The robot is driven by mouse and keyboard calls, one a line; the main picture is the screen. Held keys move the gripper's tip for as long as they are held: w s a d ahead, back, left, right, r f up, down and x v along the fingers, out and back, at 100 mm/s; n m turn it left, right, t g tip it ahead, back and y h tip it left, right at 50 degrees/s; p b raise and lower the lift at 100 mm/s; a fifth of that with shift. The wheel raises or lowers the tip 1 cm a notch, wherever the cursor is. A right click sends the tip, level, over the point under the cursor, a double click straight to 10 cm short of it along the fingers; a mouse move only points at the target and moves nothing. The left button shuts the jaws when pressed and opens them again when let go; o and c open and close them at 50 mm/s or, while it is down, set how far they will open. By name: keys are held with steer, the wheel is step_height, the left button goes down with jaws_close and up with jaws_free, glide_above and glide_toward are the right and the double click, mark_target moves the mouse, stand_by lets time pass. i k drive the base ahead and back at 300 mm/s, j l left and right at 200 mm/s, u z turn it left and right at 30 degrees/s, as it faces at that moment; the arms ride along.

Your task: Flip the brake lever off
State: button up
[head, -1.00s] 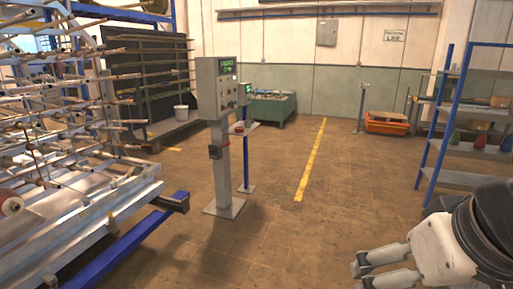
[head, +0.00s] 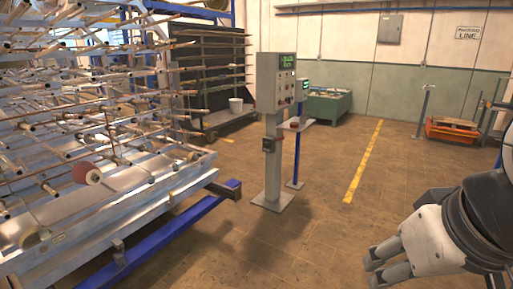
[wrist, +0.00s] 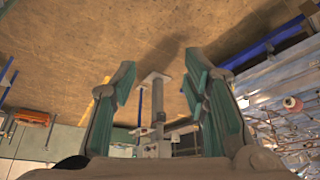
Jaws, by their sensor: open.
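I cannot make out a brake lever for certain in either view. A grey control post (head: 273,165) stands on the floor near the middle of the head view. My gripper (head: 380,272) is at the lower right of the head view, apart from the post. In the wrist view my gripper (wrist: 160,72) is open and empty, with the post (wrist: 158,115) seen upside down beyond its fingers.
A large rack of rods and rollers (head: 90,185) fills the left, with a blue floor beam (head: 180,230) jutting toward the post. A second, thinner blue post (head: 297,155) stands behind. Open brown floor with a yellow line (head: 362,165) lies to the right. An orange cart (head: 452,130) stands farther back.

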mark_target(266, 143)
steer(key=i+u, duration=0.2)
steer(key=i, duration=1.6)
steer(key=i+z, duration=0.15)
steer(key=i, duration=0.35)
steer(key=i+j+z, duration=0.15)
steer(key=i, duration=0.3)
steer(key=i+j+z, duration=0.15)
steer(key=i, duration=0.35)
steer(key=i+j+z, duration=0.15)
steer(key=i, duration=0.3)
steer(key=i+j+z, duration=0.1)
steer(key=i+j, duration=0.2)
steer(key=i, duration=0.15)
